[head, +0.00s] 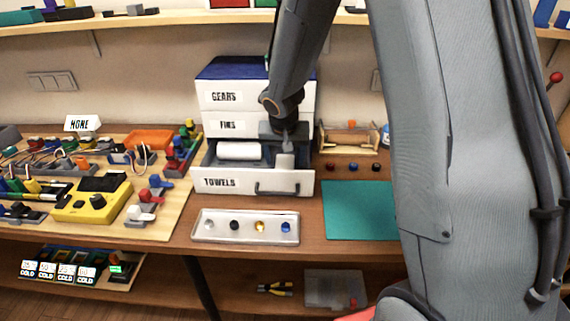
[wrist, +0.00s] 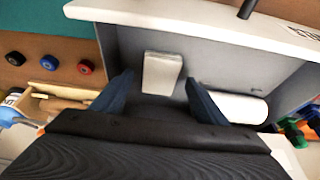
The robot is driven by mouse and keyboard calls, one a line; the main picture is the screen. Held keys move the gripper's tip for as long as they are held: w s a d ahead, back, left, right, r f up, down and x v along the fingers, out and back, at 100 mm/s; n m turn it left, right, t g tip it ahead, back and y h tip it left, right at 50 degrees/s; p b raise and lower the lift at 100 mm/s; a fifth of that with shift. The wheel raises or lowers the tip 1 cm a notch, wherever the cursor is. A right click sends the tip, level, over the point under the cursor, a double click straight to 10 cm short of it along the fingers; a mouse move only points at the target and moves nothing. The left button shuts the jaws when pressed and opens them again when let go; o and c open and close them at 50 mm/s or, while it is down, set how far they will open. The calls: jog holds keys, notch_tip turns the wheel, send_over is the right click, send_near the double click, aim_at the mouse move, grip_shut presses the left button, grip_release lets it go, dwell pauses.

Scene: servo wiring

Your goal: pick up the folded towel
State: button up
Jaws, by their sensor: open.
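The folded towel (head: 285,160) is a small pale block in the open drawer labelled TOWELS (head: 225,183), to the right of a white roll (head: 239,151). In the wrist view the towel (wrist: 162,73) lies on the grey drawer floor, just ahead of and between my two dark fingertips. My gripper (wrist: 159,80) is open, with room on both sides of the towel. In the head view my gripper (head: 285,138) reaches down into the drawer from above. How far the fingertips are above the drawer floor I cannot tell.
The drawer's front wall (wrist: 200,22) and the rolled towel (wrist: 242,107) are close to my fingers. Drawers labelled GEARS (head: 225,97) and FINS (head: 228,125) are above, shut. A tray (head: 245,236) with small round parts stands in front; a teal mat (head: 358,215) lies to the right.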

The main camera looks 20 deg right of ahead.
jog(key=shift+x, duration=0.85)
jog(key=c, duration=1.1)
jog(key=shift+r, duration=0.1)
jog(key=shift+c, duration=0.2)
jog(key=shift+r+p, duration=0.7)
jog(key=shift+r, duration=0.1)
jog(key=shift+f+b, duration=0.15)
jog(key=shift+b, duration=0.7)
jog(key=shift+w+b, duration=0.1)
jog(key=shift+b, duration=0.45)
jog(key=t+b, duration=0.1)
jog(key=b, duration=0.5)
jog(key=t+b, duration=0.1)
jog(key=b, duration=0.6)
jog(key=shift+s+a+f+h, duration=0.1)
jog(key=shift+s+f+h, duration=0.05)
jog(key=shift+s+h, duration=0.2)
